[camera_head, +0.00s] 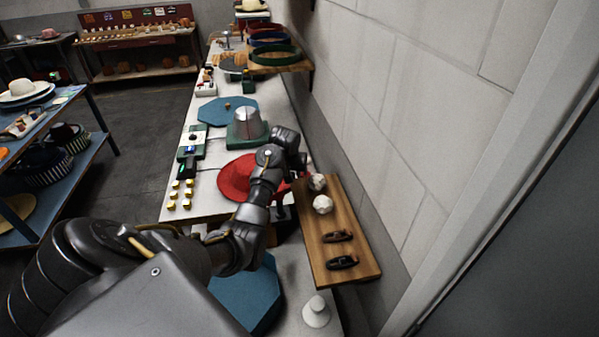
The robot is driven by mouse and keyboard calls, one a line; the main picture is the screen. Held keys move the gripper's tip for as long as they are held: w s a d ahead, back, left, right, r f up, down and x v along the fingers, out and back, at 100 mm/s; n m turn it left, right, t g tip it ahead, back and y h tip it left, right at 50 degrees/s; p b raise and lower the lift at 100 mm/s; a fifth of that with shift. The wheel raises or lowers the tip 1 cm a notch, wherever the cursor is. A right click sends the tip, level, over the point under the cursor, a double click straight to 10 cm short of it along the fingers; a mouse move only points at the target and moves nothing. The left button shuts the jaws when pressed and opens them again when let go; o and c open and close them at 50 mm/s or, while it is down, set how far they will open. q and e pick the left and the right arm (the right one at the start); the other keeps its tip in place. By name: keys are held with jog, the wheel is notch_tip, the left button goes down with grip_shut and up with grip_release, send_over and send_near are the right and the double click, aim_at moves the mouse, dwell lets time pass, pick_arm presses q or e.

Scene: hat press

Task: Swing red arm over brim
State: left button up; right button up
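A red round brim (235,180) lies flat on the white bench, partly covered by my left arm. My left gripper (302,161) is past the brim's right side, close to the wall-side wooden board. A small red piece (308,175) shows just under the gripper; I cannot tell whether it is part of the red arm or whether the gripper touches it. The fingers are too small and dark to tell open from shut. My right gripper is not in view.
The wooden board (342,257) carries white balls (323,204) and dark-handled tools (342,262). A metal hat block (248,122) on a green base stands behind the brim. Yellow blocks (187,183) lie to the left. A blue board (250,295) lies in front.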

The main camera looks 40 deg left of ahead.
pick_arm(q)
jog(key=shift+a+f, duration=0.2)
jog(key=shift+f, duration=0.15)
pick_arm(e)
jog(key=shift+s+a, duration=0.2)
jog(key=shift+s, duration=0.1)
pick_arm(q)
jog(key=shift+c, duration=0.4)
